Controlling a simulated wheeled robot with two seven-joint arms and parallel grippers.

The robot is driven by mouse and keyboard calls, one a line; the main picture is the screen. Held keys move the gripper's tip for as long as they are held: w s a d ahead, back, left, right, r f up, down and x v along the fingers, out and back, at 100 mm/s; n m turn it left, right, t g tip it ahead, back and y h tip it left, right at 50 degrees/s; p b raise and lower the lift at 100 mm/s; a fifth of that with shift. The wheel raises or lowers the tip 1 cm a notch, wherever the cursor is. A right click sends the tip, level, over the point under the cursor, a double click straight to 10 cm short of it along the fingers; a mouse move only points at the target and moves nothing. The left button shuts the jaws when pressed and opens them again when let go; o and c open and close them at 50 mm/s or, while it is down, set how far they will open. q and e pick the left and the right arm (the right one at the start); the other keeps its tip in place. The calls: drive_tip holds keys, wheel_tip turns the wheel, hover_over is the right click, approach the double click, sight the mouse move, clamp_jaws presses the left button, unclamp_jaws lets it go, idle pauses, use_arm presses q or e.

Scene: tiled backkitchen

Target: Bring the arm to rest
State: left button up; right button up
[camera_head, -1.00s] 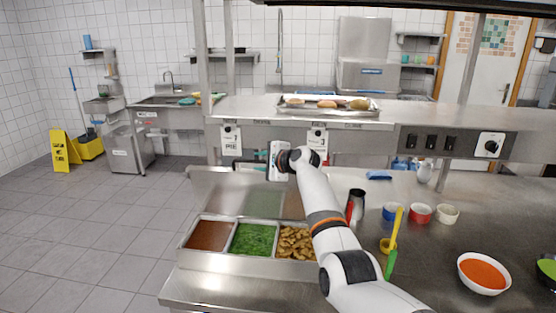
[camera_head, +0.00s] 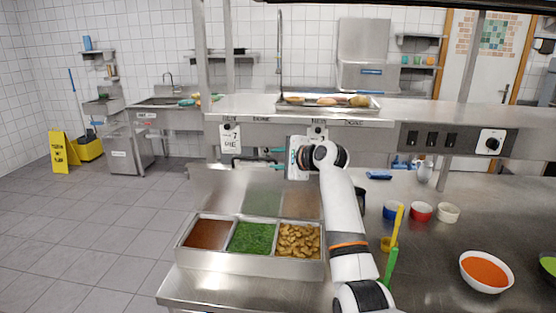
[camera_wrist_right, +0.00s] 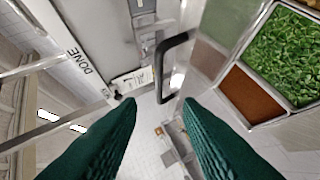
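My right arm (camera_head: 345,215) reaches up from the bottom right over the counter, its white wrist in front of the shelf's front rail. My right gripper (camera_head: 276,157) points left, close to the rail. In the right wrist view its two green fingers (camera_wrist_right: 160,102) stand wide apart with nothing between them. A paper ticket (camera_head: 230,139) hangs on the rail to the left of the gripper. My left gripper is not in view.
Metal food pans (camera_head: 246,263) with brown, green and chunky food lie below the arm. A tray (camera_head: 328,104) sits on the shelf. A black handle (camera_wrist_right: 165,65) is near the fingers.

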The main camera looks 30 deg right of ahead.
drive_tip(key=s+a+f+n+g+h, duration=0.1)
drive_tip(key=s+a+f+n+g, duration=0.3)
drive_tip(key=s+f, duration=0.7)
drive_tip(key=s+a+f+n+g+h, duration=0.15)
drive_tip(key=s+a+f+n, duration=0.5)
drive_tip(key=f, duration=0.85)
drive_tip(key=s+a+f+n+g, duration=0.2)
drive_tip(key=s+n, duration=0.2)
drive_tip(key=s, duration=0.7)
drive_tip(key=s+a+f+n+g, duration=0.1)
drive_tip(key=s+f+n, duration=0.15)
drive_tip(key=s, duration=0.75)
drive_tip(key=s+a+f+n+g, duration=0.2)
drive_tip(key=s+n, duration=0.2)
drive_tip(key=s, duration=0.7)
wheel_tip(320, 180, down, 27)
drive_tip(key=g+b, duration=0.1)
drive_tip(key=b, duration=0.1)
drive_tip(key=s+d+f+g+h+b, duration=0.1)
drive_tip(key=s+d+f, duration=0.2)
drive_tip(key=s+f, duration=1.4)
drive_tip(key=shift+s+f+n, duration=0.2)
drive_tip(key=shift+f+n, duration=0.1)
drive_tip(key=shift+f, duration=0.3)
